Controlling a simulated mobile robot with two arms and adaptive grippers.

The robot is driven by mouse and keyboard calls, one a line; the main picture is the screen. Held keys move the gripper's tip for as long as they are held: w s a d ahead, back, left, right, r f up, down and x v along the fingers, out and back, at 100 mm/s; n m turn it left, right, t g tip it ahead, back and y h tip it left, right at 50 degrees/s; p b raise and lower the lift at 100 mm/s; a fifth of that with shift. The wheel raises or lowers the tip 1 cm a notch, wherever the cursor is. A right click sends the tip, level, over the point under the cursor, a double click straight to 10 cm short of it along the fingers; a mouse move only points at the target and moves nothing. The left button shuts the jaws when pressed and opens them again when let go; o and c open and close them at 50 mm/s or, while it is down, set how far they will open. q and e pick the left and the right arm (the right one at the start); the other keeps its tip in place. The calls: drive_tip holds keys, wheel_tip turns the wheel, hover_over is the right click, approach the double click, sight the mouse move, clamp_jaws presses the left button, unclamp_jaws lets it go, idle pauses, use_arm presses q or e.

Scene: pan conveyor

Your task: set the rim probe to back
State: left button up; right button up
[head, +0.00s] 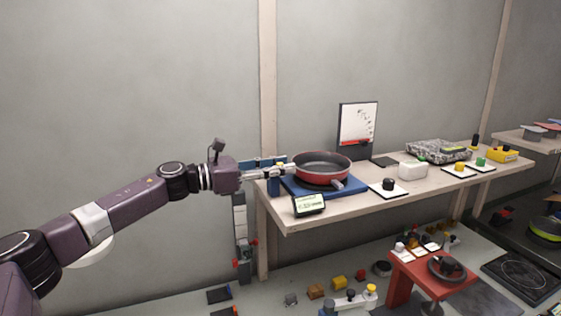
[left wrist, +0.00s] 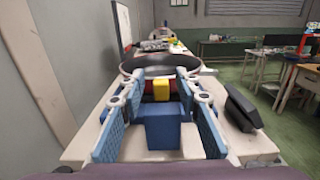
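A red pan with a dark inside (head: 321,167) sits on a blue base (head: 352,188) on the shelf. At the base's left end stands a blue post (head: 274,187) with a small yellow piece on top, seemingly the rim probe. In the left wrist view a blue block (left wrist: 162,130) stands in front, with a yellow piece (left wrist: 160,90) and red beyond it, before the dark pan (left wrist: 160,60). My left gripper (head: 284,169) reaches in from the left at the post. Its blue-padded fingers (left wrist: 162,92) are apart on either side of the block and yellow piece, with visible gaps. My right gripper is not seen.
A small display (head: 309,204) stands at the shelf's front edge. A black knob on a white plate (head: 388,187), a white box (head: 412,170) and a picture board (head: 358,124) are to the right. A red stand (head: 398,281) is below. The wall is close behind.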

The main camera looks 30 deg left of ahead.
use_arm(q)
drive_tip(key=shift+s+r, duration=0.1)
clamp_jaws()
idle(0.4)
drive_tip(key=shift+s+a+f+b, duration=0.3)
drive_tip(key=shift+s+a+b, duration=0.25)
drive_tip(key=shift+b, duration=0.25)
drive_tip(key=shift+s+a, duration=0.2)
drive_tip(key=shift+s, duration=0.05)
drive_tip(key=shift+r, duration=0.2)
unclamp_jaws()
drive_tip(key=shift+s+a, duration=0.15)
